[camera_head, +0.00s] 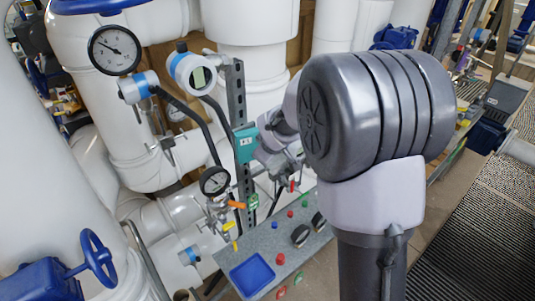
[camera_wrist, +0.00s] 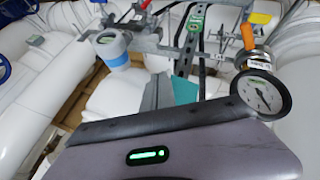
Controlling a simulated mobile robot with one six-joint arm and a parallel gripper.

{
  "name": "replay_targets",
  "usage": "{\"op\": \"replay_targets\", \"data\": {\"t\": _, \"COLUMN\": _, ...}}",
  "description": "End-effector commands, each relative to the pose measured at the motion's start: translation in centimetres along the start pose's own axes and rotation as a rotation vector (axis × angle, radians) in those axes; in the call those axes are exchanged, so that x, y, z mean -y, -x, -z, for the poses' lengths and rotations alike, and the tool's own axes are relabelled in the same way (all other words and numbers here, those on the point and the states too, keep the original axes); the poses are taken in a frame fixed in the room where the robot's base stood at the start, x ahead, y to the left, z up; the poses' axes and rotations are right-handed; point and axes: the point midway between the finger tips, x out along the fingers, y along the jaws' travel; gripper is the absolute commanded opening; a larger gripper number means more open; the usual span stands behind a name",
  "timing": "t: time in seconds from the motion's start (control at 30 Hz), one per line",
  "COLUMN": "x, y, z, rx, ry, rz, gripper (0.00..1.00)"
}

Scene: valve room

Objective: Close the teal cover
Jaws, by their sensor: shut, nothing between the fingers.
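The teal cover (camera_head: 245,140) is a small flat teal panel beside the upright perforated metal post, left of my gripper in the head view. A small light label shows on it. Part of the teal cover also shows in the wrist view (camera_wrist: 186,90), behind the edge of my own grey wrist housing. I cannot tell how far it stands open. My gripper (camera_head: 284,163) is just right of the cover in the head view, partly hidden by my arm. It is shut and holds nothing. I cannot tell whether it touches the cover.
A perforated metal post (camera_head: 238,110) carries the cover. Gauges (camera_head: 115,50) and white pipes (camera_head: 250,75) crowd the left and back. An orange-handled valve (camera_head: 236,205) sits below the cover. A grey panel (camera_head: 285,250) with coloured buttons and a blue tray (camera_head: 252,275) lies lower.

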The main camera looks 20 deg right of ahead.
Motion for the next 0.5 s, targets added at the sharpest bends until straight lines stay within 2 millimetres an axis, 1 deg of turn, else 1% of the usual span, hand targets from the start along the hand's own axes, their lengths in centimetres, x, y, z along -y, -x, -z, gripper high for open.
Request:
{"op": "replay_targets", "data": {"t": 0.3, "x": -1.3, "y": -0.7, "z": 0.5, "rx": 0.001, "ry": -0.002, "rz": 0.0, "gripper": 0.0}}
{"op": "replay_targets", "data": {"t": 0.5, "x": -1.7, "y": -1.1, "z": 0.6, "rx": 0.001, "ry": -0.001, "rz": 0.0, "gripper": 0.0}}
